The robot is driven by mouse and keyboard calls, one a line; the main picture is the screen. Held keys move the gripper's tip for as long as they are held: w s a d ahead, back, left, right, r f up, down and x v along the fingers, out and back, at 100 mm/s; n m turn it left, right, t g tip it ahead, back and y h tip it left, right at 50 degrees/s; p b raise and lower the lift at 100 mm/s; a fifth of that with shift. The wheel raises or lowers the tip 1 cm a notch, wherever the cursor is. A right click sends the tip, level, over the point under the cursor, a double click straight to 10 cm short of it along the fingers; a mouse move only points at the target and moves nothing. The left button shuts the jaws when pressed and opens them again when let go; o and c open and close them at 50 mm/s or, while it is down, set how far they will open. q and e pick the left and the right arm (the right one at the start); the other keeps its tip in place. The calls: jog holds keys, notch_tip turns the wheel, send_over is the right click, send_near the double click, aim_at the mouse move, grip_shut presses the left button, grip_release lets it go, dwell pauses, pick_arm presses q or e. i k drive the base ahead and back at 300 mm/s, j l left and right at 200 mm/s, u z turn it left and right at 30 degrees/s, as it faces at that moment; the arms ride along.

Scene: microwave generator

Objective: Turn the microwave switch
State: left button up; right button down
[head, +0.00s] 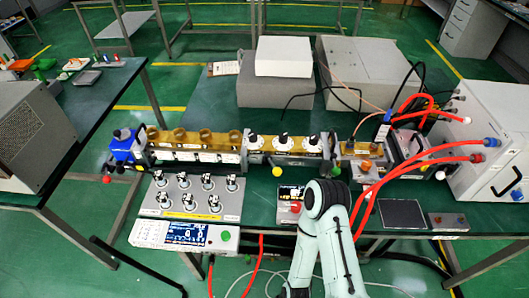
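No gripper fingers show on this arm. No other arm of mine is visible.
A brass waveguide row (195,140) with several knobs runs along the bench (400,165). A knob panel (192,196) and a display unit (185,236) stand front left. Red hoses (400,172) arch to a white cabinet (490,140) at right. A dark plate (402,213) lies front right.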

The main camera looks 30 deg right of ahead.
aim_at(296, 206)
jog(key=z, duration=1.45)
